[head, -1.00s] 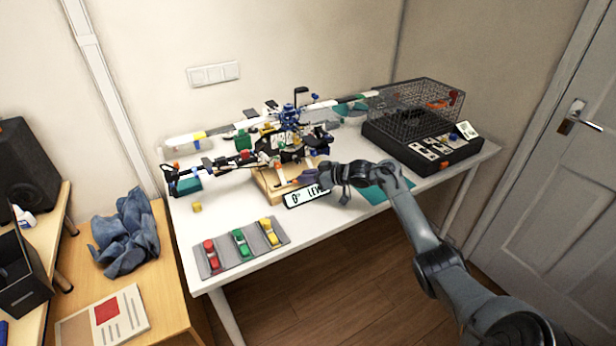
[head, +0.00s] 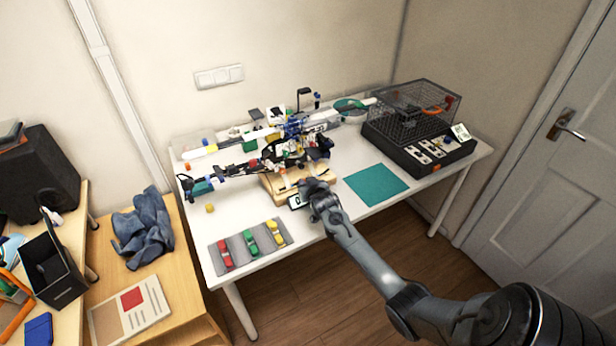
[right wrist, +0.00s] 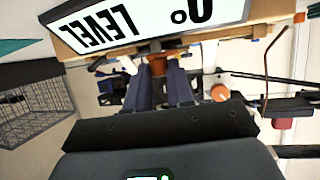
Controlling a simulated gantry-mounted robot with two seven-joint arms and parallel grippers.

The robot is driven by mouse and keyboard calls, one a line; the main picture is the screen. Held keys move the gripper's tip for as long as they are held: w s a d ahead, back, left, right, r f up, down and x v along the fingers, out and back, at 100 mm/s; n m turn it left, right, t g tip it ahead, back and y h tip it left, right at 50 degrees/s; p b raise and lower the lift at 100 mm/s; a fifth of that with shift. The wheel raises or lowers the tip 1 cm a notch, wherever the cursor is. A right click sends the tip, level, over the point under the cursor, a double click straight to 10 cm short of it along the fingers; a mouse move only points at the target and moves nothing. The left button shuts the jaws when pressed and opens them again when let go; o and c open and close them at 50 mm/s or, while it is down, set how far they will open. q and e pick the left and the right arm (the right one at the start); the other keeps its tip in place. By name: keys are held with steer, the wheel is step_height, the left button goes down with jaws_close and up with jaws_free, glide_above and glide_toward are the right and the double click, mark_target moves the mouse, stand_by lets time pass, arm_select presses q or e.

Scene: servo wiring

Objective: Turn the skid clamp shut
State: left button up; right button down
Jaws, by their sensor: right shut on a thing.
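My right gripper (head: 308,184) is at the front of the wooden stand (head: 270,184) that carries the small helicopter-like model (head: 290,150). In the right wrist view, its two dark fingers (right wrist: 157,72) are closed around a small reddish-brown piece (right wrist: 157,60) under the stand's edge. This piece seems to be the skid clamp's handle, but most of it is hidden between the fingers. A round orange knob (right wrist: 220,92) shows beside the fingers and is apart from them. My left gripper is not in view.
The "0° LEVEL" sign (right wrist: 130,22) is close to the fingers. A teal mat (head: 376,184) lies bare to the right. A grey tray (head: 238,262) with red, green and yellow pieces is at the front left. A wire cage (head: 412,108) stands at the back right.

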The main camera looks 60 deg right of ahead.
steer(key=shift+w+a+f+m+g+h, duration=0.2)
steer(key=shift+a+m+g+h, duration=0.15)
steer(key=shift+m+g+h, duration=0.45)
steer(key=shift+w+f+m+g+h, duration=0.1)
steer(key=shift+m+g+h, duration=0.25)
steer(key=shift+m, duration=0.25)
steer(key=shift+w+a+m+g+h+b, duration=0.15)
steer(key=shift+m+g+h+b, duration=0.3)
steer(key=shift+m+g, duration=0.5)
steer(key=m+g+b, duration=0.1)
steer(key=b, duration=0.1)
steer(key=m+g+h+b, duration=0.1)
steer(key=g, duration=0.1)
steer(key=shift+w+f+m+b, duration=0.2)
steer(key=shift+m+b, duration=0.15)
steer(key=shift+b, duration=0.05)
steer(key=shift+r+m+g+h+b, duration=0.1)
steer(key=shift+m+g+h+b, duration=0.2)
steer(key=shift+m+g+b, duration=0.65)
